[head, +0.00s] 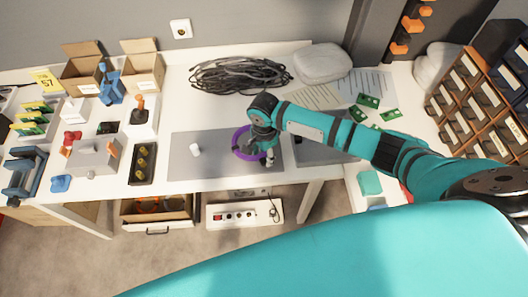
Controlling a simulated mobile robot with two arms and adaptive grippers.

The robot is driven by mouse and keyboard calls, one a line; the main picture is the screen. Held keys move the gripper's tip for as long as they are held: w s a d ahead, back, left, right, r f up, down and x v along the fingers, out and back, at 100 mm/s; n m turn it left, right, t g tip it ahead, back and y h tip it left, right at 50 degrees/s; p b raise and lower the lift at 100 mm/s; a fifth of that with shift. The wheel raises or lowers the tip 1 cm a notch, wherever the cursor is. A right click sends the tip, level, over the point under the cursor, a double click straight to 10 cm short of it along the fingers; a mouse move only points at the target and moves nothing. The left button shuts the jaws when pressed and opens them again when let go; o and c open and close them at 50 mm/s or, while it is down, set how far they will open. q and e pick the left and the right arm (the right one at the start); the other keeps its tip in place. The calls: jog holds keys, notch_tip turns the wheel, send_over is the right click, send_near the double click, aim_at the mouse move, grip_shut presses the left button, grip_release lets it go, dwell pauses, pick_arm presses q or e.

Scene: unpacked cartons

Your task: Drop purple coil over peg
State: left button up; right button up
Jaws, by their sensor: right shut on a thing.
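The purple coil (238,147) is a ring at the middle of the table, over the grey mat (183,171). My right gripper (268,160) is at the coil's right side and is shut on it. The gripper and wrist cover part of the ring. A short white cylinder (195,149), possibly the peg, stands on the mat to the left of the coil, apart from it. I cannot tell how high the coil is above the mat. My left gripper is not in view.
A black cable bundle (240,75) lies behind the mat. Small open cartons (143,74), a joystick box (141,120) and a black tray (143,163) stand to the left. Green circuit boards (368,101) and a drawer rack (485,95) are to the right.

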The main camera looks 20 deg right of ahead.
jog(key=shift+f+b, duration=0.5)
jog(key=shift+f, duration=0.85)
jog(key=o, duration=1.4)
jog(key=shift+c, duration=0.2)
jog(key=shift+r, duration=0.1)
notch_tip(320, 180, up, 12)
